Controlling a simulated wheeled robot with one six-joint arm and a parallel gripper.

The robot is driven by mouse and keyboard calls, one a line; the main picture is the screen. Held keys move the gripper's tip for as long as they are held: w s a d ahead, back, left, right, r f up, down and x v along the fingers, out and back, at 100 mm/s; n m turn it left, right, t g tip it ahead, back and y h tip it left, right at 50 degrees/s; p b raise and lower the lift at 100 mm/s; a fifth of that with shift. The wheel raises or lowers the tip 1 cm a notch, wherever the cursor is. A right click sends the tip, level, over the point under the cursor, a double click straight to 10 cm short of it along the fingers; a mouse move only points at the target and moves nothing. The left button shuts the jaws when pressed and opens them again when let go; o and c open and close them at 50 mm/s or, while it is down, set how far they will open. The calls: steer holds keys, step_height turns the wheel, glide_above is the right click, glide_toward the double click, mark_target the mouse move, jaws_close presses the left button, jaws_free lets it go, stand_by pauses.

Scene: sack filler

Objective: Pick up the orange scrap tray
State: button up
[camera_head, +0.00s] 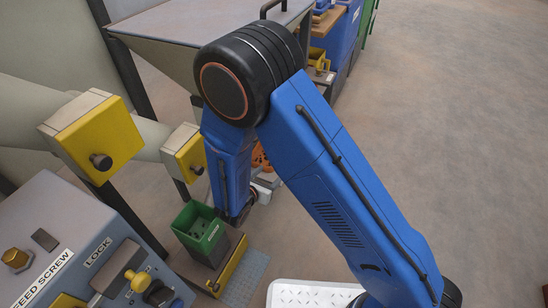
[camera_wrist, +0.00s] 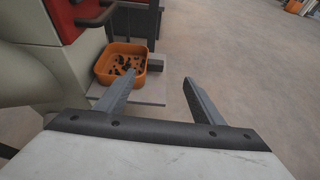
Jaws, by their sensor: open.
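The orange scrap tray (camera_wrist: 127,48) sits ahead of my gripper in the wrist view, at the upper left, on a low grey ledge. It holds several small dark scraps. In the head view a small part of an orange thing (camera_head: 260,158) shows behind my arm, likely the same tray; the rest is hidden. My gripper (camera_wrist: 158,84) is open and empty, its two fingers spread apart. The tray is beyond the left finger, apart from it. In the head view my gripper is mostly hidden behind my arm.
A green bin (camera_head: 200,232) stands on a low base beside the control panel (camera_head: 85,250) at the lower left. Yellow boxes (camera_head: 95,135) and a grey hopper (camera_head: 165,40) are at the left. A red cabinet (camera_wrist: 75,18) stands left of the tray. Open floor (camera_wrist: 235,60) lies to the right.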

steer(key=x, duration=0.7)
steer(key=f+x, duration=0.1)
steer(key=x, duration=0.3)
steer(key=shift+w+a+f, duration=0.1)
steer(key=shift+w+a, duration=0.15)
steer(key=shift+a, duration=0.05)
steer(key=shift+a+f+x, duration=0.1)
steer(key=shift+f+x, duration=0.05)
steer(key=shift+x, duration=0.8)
steer(key=shift+a+f+x, duration=0.1)
steer(key=shift+f+x, duration=0.05)
steer(key=shift+x, duration=0.75)
steer(key=shift+a+f+x, duration=0.1)
steer(key=shift+f+x, duration=0.05)
steer(key=shift+x, duration=0.8)
steer(key=shift+s, duration=0.1)
steer(key=c, duration=1.2)
